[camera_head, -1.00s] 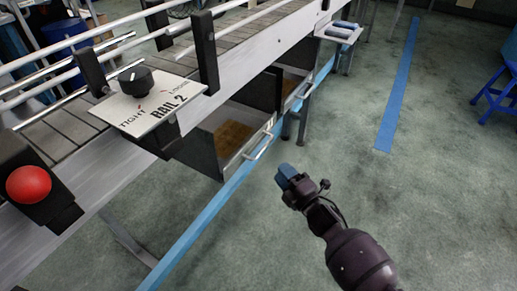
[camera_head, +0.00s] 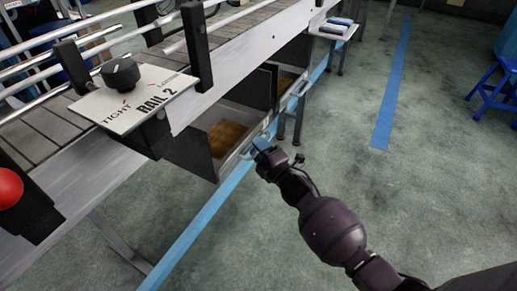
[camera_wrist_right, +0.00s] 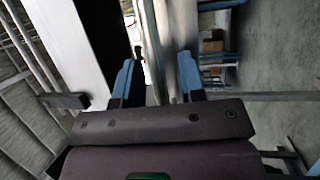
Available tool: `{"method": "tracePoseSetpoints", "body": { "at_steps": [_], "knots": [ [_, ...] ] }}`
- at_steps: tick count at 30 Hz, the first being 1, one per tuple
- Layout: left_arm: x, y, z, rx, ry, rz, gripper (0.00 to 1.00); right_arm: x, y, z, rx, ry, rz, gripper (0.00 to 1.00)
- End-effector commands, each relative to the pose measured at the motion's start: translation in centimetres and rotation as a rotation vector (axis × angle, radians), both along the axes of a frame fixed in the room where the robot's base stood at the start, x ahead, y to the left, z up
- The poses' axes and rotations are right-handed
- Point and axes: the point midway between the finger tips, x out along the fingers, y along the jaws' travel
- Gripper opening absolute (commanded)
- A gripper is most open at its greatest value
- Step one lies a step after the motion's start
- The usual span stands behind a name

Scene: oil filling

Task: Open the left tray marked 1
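The left tray (camera_head: 198,152) is a dark, open-topped drawer under the conveyor, with brown contents showing inside; no number on it is readable. Its metal handle (camera_head: 244,150) is on its front. My right gripper (camera_head: 262,150) is at this handle, overlapping its right end in the head view. In the right wrist view my right gripper (camera_wrist_right: 157,78) has its two blue fingertips apart. A blurred metal bar runs between them there; contact cannot be told. My left gripper is not in view.
A second tray (camera_head: 291,75) sits farther along under the conveyor. A RAIL 2 plate with a black knob (camera_head: 121,74) and a red button (camera_head: 8,187) are on the conveyor side. A small side table (camera_head: 334,31) stands beyond. The floor at right is clear up to a blue stool (camera_head: 492,88).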

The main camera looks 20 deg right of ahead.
Motion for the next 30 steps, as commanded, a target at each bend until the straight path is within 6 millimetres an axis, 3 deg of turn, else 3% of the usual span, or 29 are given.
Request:
{"method": "tracePoseSetpoints", "body": {
  "at_steps": [4,10,12,23,30],
  "knots": [
    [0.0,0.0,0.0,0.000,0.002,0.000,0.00,0.0,0.0,0.0,0.000,0.000,0.000,0.37],
    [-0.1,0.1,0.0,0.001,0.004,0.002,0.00,0.0,0.0,0.0,0.000,0.000,0.000,0.06],
    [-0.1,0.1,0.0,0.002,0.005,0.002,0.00,0.0,0.0,0.0,0.000,0.000,0.000,0.00],
    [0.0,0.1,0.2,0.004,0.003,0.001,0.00,-0.4,-0.3,0.1,-0.001,0.000,-0.001,0.00],
    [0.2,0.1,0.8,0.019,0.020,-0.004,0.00,-3.1,-2.6,0.4,-0.002,-0.002,-0.003,0.00]
  ]
}}
